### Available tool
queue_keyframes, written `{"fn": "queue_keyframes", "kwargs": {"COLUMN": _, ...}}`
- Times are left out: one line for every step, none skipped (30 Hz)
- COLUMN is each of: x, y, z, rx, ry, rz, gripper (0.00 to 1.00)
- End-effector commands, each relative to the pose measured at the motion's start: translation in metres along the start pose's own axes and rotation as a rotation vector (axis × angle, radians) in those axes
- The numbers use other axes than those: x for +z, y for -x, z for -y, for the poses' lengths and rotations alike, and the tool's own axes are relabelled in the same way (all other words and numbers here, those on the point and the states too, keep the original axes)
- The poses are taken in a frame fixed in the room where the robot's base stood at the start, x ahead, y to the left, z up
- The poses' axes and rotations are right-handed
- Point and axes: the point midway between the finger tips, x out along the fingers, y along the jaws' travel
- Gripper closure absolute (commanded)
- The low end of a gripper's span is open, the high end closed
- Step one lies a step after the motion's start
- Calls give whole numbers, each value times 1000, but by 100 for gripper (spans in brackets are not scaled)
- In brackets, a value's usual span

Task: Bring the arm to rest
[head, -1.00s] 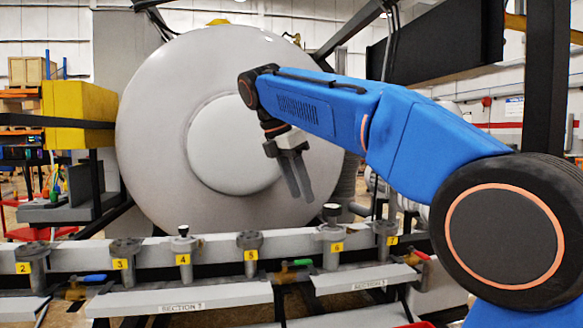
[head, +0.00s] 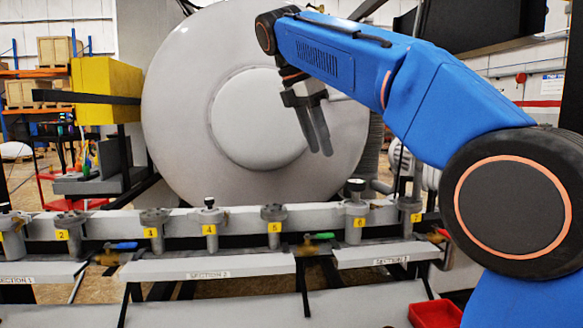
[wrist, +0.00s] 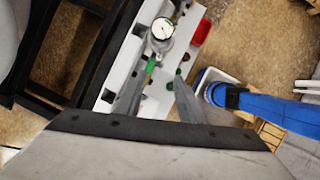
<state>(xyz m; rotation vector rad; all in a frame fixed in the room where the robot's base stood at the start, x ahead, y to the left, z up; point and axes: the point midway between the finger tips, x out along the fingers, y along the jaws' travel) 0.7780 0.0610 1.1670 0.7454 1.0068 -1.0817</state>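My gripper (head: 319,153) hangs from the end of my blue arm in front of the pale round furnace door (head: 258,118). Its two grey fingers point down and slightly right, clear of the door's surface as far as I can tell. In the wrist view the fingers of my gripper (wrist: 160,80) stand apart with a gap and nothing between them. The arm is raised and stretched to the left from its large black joint at right.
A rail with several numbered grey fittings, one being fitting 6 (head: 354,213), crosses below the gripper. In the wrist view a white dial gauge (wrist: 162,29) sits beyond the fingers. A red bin (head: 435,314) is at lower right. A yellow block (head: 106,92) stands left.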

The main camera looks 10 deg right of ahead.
Motion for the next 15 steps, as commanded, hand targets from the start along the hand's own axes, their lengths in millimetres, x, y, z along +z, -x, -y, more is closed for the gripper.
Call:
{"fn": "queue_keyframes", "kwargs": {"x": 4, "y": -5, "z": 8, "rx": 5, "ry": -31, "rz": -5, "gripper": 65}}
{"fn": "queue_keyframes", "kwargs": {"x": 5, "y": -9, "z": 12, "rx": 9, "ry": -55, "rz": -9, "gripper": 65}}
{"fn": "queue_keyframes", "kwargs": {"x": 8, "y": -15, "z": 19, "rx": 16, "ry": -94, "rz": -16, "gripper": 65}}
{"fn": "queue_keyframes", "kwargs": {"x": 9, "y": -21, "z": 24, "rx": 21, "ry": -127, "rz": -22, "gripper": 65}}
{"fn": "queue_keyframes", "kwargs": {"x": 11, "y": -27, "z": 30, "rx": 27, "ry": -163, "rz": -29, "gripper": 65}}
{"fn": "queue_keyframes", "kwargs": {"x": 12, "y": -36, "z": 39, "rx": 35, "ry": -213, "rz": -39, "gripper": 65}}
{"fn": "queue_keyframes", "kwargs": {"x": 13, "y": -43, "z": 45, "rx": 39, "ry": -251, "rz": -47, "gripper": 65}}
{"fn": "queue_keyframes", "kwargs": {"x": 14, "y": -50, "z": 52, "rx": 45, "ry": -289, "rz": -56, "gripper": 65}}
{"fn": "queue_keyframes", "kwargs": {"x": 14, "y": -59, "z": 60, "rx": 52, "ry": -340, "rz": -67, "gripper": 65}}
{"fn": "queue_keyframes", "kwargs": {"x": 14, "y": -66, "z": 67, "rx": 56, "ry": -379, "rz": -77, "gripper": 65}}
{"fn": "queue_keyframes", "kwargs": {"x": 14, "y": -73, "z": 74, "rx": 60, "ry": -417, "rz": -87, "gripper": 65}}
{"fn": "queue_keyframes", "kwargs": {"x": 13, "y": -83, "z": 83, "rx": 65, "ry": -469, "rz": -99, "gripper": 65}}
{"fn": "queue_keyframes", "kwargs": {"x": 12, "y": -91, "z": 90, "rx": 68, "ry": -509, "rz": -109, "gripper": 65}}
{"fn": "queue_keyframes", "kwargs": {"x": 11, "y": -98, "z": 97, "rx": 72, "ry": -548, "rz": -120, "gripper": 65}}
{"fn": "queue_keyframes", "kwargs": {"x": 9, "y": -108, "z": 107, "rx": 76, "ry": -601, "rz": -134, "gripper": 65}}
